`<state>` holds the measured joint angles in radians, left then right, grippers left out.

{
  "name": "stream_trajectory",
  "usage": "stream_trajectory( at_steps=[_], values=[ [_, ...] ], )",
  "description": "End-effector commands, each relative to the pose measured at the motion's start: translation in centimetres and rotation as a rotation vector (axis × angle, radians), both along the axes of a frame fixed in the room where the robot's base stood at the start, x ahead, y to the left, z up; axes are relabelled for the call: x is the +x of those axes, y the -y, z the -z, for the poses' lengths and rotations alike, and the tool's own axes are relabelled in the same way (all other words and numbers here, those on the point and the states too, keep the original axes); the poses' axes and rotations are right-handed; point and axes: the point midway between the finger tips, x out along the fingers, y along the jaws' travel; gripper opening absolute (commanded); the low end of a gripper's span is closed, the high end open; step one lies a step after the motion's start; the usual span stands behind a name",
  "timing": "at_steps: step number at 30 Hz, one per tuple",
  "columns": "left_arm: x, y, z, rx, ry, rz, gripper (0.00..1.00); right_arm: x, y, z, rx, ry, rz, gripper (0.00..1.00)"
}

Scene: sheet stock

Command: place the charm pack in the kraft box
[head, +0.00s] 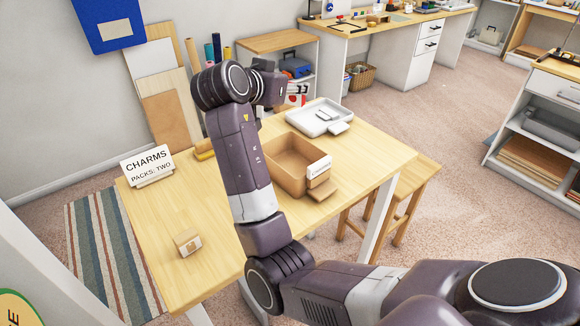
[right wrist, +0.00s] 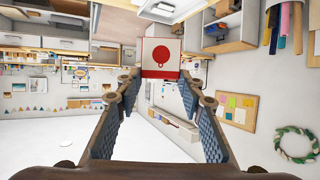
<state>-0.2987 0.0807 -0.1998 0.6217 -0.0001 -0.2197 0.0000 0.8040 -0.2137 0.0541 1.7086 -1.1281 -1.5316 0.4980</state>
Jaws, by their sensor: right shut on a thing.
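My right gripper (right wrist: 160,78) is shut on a small white pack with red edges and a red round mark (right wrist: 161,57), held at the fingertips. In the head view the pack (head: 297,91) shows red and white, raised near the table's far edge, beyond the kraft box; my arm hides part of the gripper. The open kraft box (head: 284,184) stands on the table with a white label on its near right side; I see nothing in its visible part. A small tan pack (head: 187,242) sits at the table's near left. My left gripper is not in view.
The wooden table (head: 150,215) has free room at its left and front. A grey tray (head: 300,122) lies behind the kraft box. A stool (head: 408,205) stands at right.

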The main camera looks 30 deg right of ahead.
Motion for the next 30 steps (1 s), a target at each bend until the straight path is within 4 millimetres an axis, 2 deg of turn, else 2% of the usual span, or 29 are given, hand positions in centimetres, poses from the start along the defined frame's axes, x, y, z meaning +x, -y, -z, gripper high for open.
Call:
stream_trajectory(
  at_steps=[9, 15, 22, 30],
  values=[
    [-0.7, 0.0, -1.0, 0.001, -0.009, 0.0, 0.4, -0.1, 0.1, 8.5, -0.003, -0.01, -0.001, 0.19],
    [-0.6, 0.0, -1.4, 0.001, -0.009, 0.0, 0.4, -0.1, 0.0, 12.9, -0.002, -0.006, -0.003, 0.19],
    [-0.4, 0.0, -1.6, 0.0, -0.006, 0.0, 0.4, -0.1, 0.0, 15.1, -0.001, -0.003, -0.002, 0.19],
    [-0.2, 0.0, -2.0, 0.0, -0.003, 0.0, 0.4, -0.1, 0.0, 18.6, -0.003, -0.003, -0.004, 0.19]
  ],
)
